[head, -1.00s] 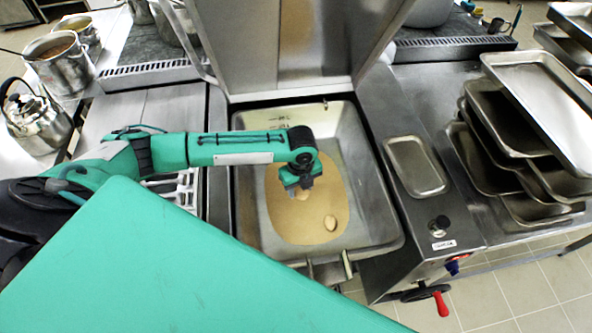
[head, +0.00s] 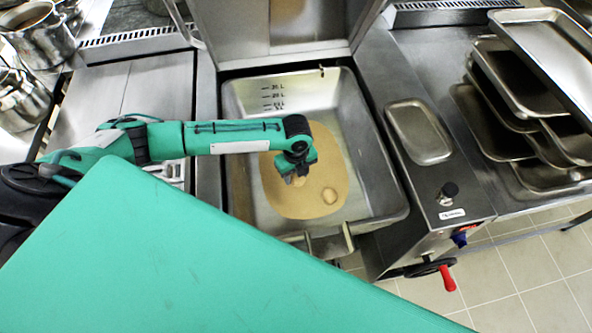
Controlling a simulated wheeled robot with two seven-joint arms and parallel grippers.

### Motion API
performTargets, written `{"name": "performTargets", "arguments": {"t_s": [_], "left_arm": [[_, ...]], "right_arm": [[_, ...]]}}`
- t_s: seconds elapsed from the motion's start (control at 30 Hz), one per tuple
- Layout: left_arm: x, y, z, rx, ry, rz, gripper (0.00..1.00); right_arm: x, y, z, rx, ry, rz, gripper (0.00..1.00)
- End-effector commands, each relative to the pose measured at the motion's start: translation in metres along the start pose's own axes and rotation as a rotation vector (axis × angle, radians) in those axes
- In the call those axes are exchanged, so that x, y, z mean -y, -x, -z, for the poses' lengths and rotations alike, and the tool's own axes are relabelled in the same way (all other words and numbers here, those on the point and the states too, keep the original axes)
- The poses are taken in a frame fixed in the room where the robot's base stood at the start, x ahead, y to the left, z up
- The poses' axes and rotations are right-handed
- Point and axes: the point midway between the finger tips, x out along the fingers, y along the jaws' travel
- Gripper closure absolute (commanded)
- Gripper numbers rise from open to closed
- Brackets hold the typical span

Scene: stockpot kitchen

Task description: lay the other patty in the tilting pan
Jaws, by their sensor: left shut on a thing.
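The tilting pan (head: 370,170) is a square steel basin with its lid raised behind it. A tan oval patch (head: 285,200) covers much of its floor. One small round pale-brown patty (head: 329,196) lies on this patch, toward the front right. My left gripper (head: 298,180) reaches in from the left and points down over the patch, left of and slightly behind that patty. It is shut on another patty (head: 298,182), which is mostly hidden by the fingers. I cannot tell whether the held patty touches the pan floor. My right gripper is out of view.
A small steel tray (head: 420,132) lies on the counter right of the pan. Stacked trays (head: 540,85) stand farther right. A red-handled crank (head: 447,278) sticks out at the front. Steel pots (head: 40,35) stand at the far left.

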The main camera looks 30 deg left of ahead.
Motion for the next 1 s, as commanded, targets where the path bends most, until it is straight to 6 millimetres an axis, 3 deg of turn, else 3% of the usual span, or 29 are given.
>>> {"name": "performTargets", "arguments": {"t_s": [1.0], "left_arm": [[0.0,-0.126,0.0,0.0,0.001,-0.001,0.8]], "right_arm": [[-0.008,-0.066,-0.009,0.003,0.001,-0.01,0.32]]}}
